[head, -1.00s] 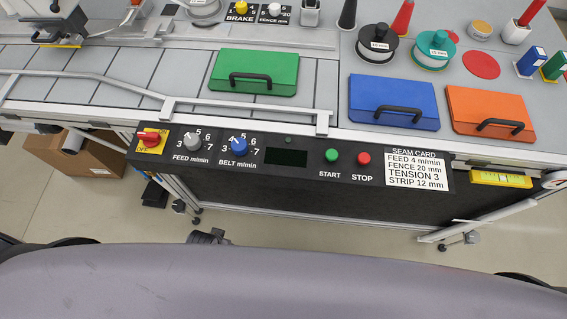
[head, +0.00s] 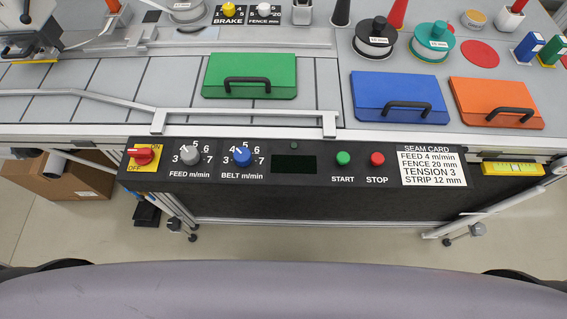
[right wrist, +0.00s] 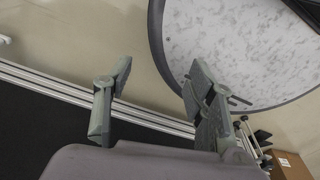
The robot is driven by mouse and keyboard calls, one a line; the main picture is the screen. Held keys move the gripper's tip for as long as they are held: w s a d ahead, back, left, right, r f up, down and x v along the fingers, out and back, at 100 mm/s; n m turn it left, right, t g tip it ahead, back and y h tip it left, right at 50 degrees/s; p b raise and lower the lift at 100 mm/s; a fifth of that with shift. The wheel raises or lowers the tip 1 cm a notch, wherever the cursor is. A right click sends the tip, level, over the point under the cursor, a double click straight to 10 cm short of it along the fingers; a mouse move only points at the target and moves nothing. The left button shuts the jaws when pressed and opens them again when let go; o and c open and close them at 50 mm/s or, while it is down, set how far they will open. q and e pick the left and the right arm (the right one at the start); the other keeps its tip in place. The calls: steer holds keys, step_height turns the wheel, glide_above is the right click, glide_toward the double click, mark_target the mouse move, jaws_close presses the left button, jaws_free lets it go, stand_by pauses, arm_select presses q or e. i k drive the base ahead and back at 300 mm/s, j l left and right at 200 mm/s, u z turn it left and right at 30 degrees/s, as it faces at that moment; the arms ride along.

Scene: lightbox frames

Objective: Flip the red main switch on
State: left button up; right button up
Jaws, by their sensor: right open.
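The red main switch (head: 142,155) is a red rotary handle on a yellow plate, at the left end of the black control panel in the head view. The plate carries ON at its upper right and OFF at its lower left. The red handle lies roughly sideways; which mark it points to is hard to tell. My right gripper (right wrist: 155,100) shows in the right wrist view with its two fingers apart and nothing between them. It is away from the switch, which that view does not show. My left gripper is in neither view.
The panel also carries the feed knob (head: 188,155), belt knob (head: 242,156), green start button (head: 343,158) and red stop button (head: 377,159). Green (head: 225,62), blue (head: 380,90) and orange (head: 480,95) cases lie on the table. A cardboard box (head: 75,180) stands on the floor below.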

mark_target(144, 156)
steer(key=u, duration=1.3)
